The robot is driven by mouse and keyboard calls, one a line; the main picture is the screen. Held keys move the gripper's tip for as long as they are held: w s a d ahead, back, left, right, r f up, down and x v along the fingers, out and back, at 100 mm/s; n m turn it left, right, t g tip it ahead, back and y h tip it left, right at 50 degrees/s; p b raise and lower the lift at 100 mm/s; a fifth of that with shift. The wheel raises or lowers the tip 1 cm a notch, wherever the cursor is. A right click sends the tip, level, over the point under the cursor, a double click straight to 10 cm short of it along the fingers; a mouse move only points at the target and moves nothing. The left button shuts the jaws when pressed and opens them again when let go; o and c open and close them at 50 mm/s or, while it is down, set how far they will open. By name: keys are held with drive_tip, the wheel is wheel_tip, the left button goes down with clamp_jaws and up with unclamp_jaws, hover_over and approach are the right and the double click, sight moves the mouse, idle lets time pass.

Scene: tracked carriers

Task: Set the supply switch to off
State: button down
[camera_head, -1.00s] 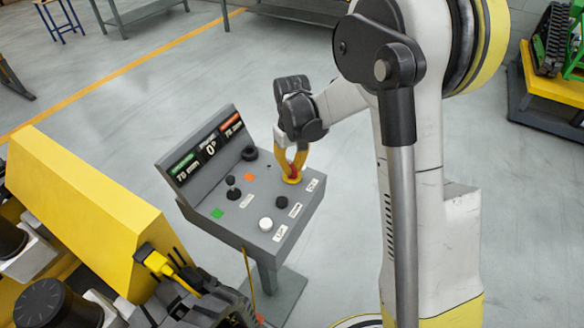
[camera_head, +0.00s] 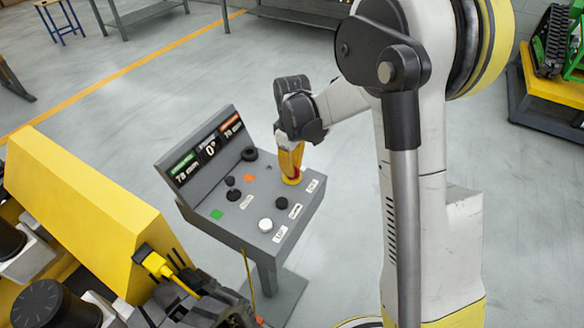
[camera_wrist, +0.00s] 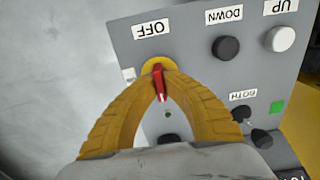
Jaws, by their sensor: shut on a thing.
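The supply switch (camera_wrist: 158,84) is a red lever on a round yellow base, set in the sloped top of a grey control console (camera_head: 232,222). In the wrist view it sits just below a label reading OFF (camera_wrist: 151,29). My gripper (camera_wrist: 157,72) has two yellow ribbed fingers, which come together on the red lever. In the head view my gripper (camera_head: 290,174) comes down on the switch from above, and its fingers hide most of the lever. I cannot tell the switch's exact setting.
A black button (camera_wrist: 226,48) and a white button (camera_wrist: 280,39) lie beside the switch, with a black selector knob (camera_wrist: 261,137) and a green square (camera_wrist: 277,107) nearby. A yellow machine (camera_head: 90,205) stands left of the console.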

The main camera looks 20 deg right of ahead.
idle(0.3)
drive_tip(key=c, duration=1.5)
unclamp_jaws()
wheel_tip(320, 180, up, 12)
drive_tip(key=s+r+m+t, duration=0.2)
drive_tip(key=s+m+t, duration=0.1)
drive_tip(key=s, duration=0.7)
drive_tip(key=s+r+m+t, duration=0.2)
drive_tip(key=s+m+t, duration=0.2)
drive_tip(key=s, duration=0.7)
drive_tip(key=shift+m+b, duration=0.4)
drive_tip(key=shift+m, duration=0.4)
